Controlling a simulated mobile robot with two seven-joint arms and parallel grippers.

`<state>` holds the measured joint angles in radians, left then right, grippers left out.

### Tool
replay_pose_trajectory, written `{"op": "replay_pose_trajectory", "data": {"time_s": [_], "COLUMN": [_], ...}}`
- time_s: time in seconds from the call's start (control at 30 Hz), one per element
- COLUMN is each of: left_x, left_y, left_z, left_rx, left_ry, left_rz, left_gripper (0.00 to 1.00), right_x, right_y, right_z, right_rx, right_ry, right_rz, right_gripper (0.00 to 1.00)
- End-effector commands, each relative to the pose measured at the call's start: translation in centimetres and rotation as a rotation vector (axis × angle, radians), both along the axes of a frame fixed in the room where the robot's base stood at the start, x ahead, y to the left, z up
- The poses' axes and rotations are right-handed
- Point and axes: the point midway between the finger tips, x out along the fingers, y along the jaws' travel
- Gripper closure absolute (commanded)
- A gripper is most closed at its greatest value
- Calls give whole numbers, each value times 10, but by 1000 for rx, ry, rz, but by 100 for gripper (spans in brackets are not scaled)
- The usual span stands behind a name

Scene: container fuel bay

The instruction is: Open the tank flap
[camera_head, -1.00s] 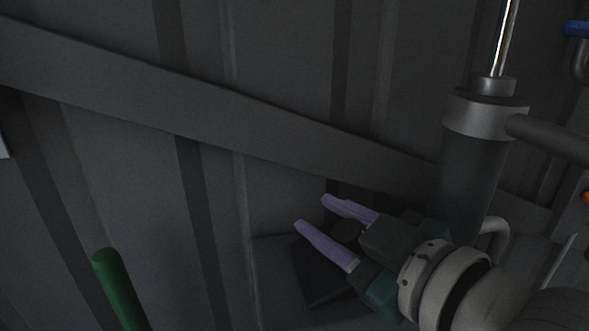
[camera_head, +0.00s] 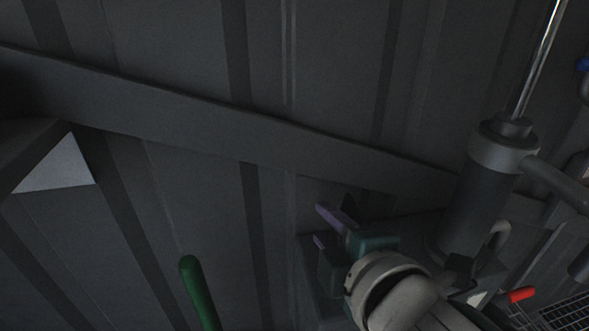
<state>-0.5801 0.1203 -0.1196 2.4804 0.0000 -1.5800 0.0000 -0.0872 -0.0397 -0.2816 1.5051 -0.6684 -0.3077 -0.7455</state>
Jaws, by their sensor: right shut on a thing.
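My right gripper (camera_head: 321,224), with two purple fingers, is at the lower middle, over a dark tank top (camera_head: 309,262) by the wall. It is shut on what appears to be the tank flap (camera_head: 350,207), a dark plate whose pointed edge stands up beside the upper finger. The gripper body and wrist hide most of the flap and the contact, so how far the flap is tilted cannot be told. My left gripper is not in view.
A grey cylinder (camera_head: 472,205) with a bright rod (camera_head: 538,60) stands right of the gripper. A green rod (camera_head: 197,290) rises at the lower left. A slanted beam (camera_head: 220,130) crosses the ribbed wall. A red handle (camera_head: 521,295) is at the lower right.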

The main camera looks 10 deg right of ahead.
Motion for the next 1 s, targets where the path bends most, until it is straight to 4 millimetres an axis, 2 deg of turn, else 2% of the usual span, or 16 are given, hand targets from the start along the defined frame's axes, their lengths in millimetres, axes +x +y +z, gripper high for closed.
{"op": "replay_pose_trajectory", "data": {"time_s": [0.13, 0.97, 1.0], "left_x": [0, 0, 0], "left_y": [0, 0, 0], "left_z": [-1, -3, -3], "left_rx": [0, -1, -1], "left_ry": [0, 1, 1], "left_rz": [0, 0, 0], "left_gripper": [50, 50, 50], "right_x": [0, -2, -2], "right_y": [3, 3, 3], "right_z": [-2, -9, -9], "right_rx": [-86, -78, -78], "right_ry": [-4, 5, 5], "right_rz": [1, 0, 0], "right_gripper": [100, 100, 57]}}
